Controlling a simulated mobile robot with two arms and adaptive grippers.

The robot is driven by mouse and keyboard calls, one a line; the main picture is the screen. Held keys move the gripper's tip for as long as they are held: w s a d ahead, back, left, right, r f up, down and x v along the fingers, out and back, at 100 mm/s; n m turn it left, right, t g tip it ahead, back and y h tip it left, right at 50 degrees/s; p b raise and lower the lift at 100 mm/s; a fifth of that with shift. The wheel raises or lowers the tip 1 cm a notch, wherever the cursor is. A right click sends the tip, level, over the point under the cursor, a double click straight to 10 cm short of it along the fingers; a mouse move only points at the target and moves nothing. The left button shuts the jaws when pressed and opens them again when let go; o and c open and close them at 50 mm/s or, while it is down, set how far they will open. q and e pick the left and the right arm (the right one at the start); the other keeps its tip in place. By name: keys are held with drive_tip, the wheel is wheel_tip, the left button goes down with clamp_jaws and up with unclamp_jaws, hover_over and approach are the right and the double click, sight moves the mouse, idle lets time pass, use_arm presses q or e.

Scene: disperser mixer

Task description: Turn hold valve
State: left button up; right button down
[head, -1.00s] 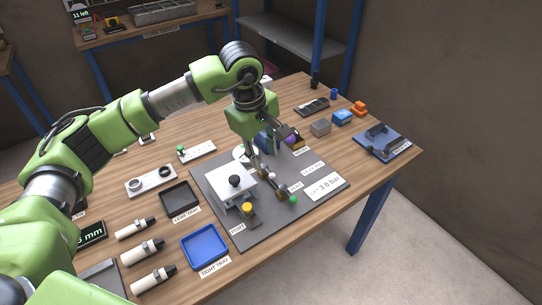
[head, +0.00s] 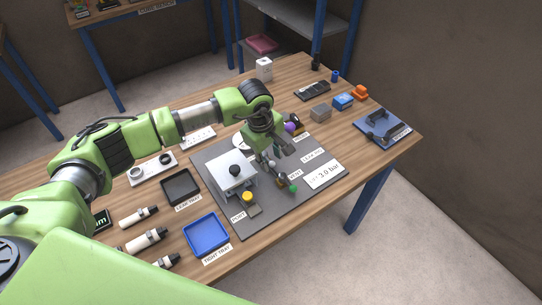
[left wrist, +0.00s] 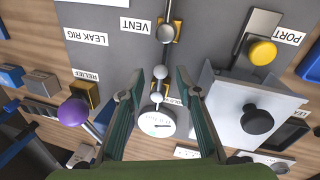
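The leak rig plate (head: 225,209) is a dark grey board on the wooden table. In the left wrist view, a small silver ball handle (left wrist: 157,97) lies beside a partly covered label beginning "HOLD" (left wrist: 173,101). Another silver ball (left wrist: 160,72) is just above it in the picture. My left gripper (left wrist: 160,76) points down over the plate, its two fingers apart on either side of these balls. I see no finger contact with them. In the head view my left gripper (head: 272,166) hides most of the valve area. My right gripper is not in view.
Close by are a white block with a black knob (left wrist: 257,121), a purple knob (left wrist: 73,112), the vent valve ball (left wrist: 166,33), a yellow port button (left wrist: 263,52) and a round dial (left wrist: 156,123). A blue tray (head: 206,233) is at the front.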

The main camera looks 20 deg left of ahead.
use_arm(q)
drive_tip(key=shift+f, duration=0.4)
drive_tip(key=shift+d+f, duration=0.1)
drive_tip(key=shift+f, duration=0.05)
drive_tip(key=shift+w+f, duration=0.1)
drive_tip(key=shift+f, duration=0.05)
clamp_jaws()
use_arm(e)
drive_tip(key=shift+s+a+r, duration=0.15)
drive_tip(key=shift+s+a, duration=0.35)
